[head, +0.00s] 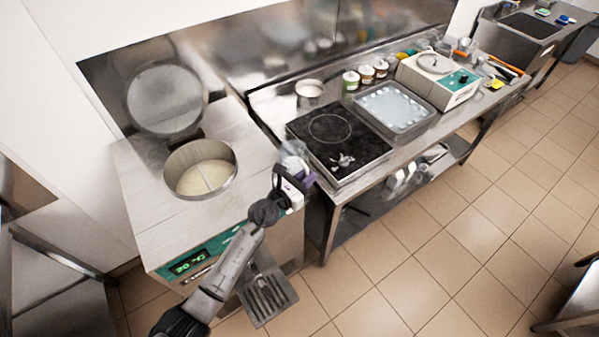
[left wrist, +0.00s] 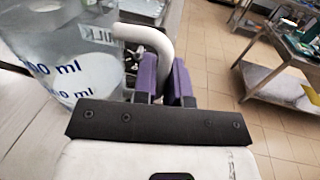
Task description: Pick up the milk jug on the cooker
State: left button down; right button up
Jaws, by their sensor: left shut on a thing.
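The milk jug (left wrist: 65,60) is a clear jug with blue "ml" marks, a MILK label and a pale curved handle (left wrist: 152,36). It fills the upper left of the left wrist view. In the head view the jug (head: 294,153) is small and blurred, by the cooker's left edge. The cooker (head: 331,147) has a black top with a ring mark. My left gripper (head: 296,184) has purple fingers, seen in the left wrist view (left wrist: 166,80), shut on the jug's handle. I cannot tell whether the jug is lifted. My right gripper is not in view.
A batch freezer (head: 150,215) with a round open lid (head: 166,99) and a vat (head: 200,168) stands left. Right of the cooker are a metal tray (head: 394,108), a white machine (head: 437,80) and several small jars. The tiled floor (head: 480,235) in front is clear.

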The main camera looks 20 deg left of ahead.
pick_arm(q)
jog(key=shift+s+d+r+p, duration=0.2)
jog(key=shift+d+r+p, duration=0.2)
jog(key=shift+d, duration=0.2)
jog(key=shift+s+d+r+p, duration=0.2)
jog(key=shift+d+r+p, duration=0.15)
jog(key=shift+d, duration=0.3)
jog(key=shift+s+d+r+p, duration=0.2)
jog(key=shift+d+r+p, duration=0.1)
jog(key=shift+d+r, duration=0.25)
jog(key=shift+d, duration=0.2)
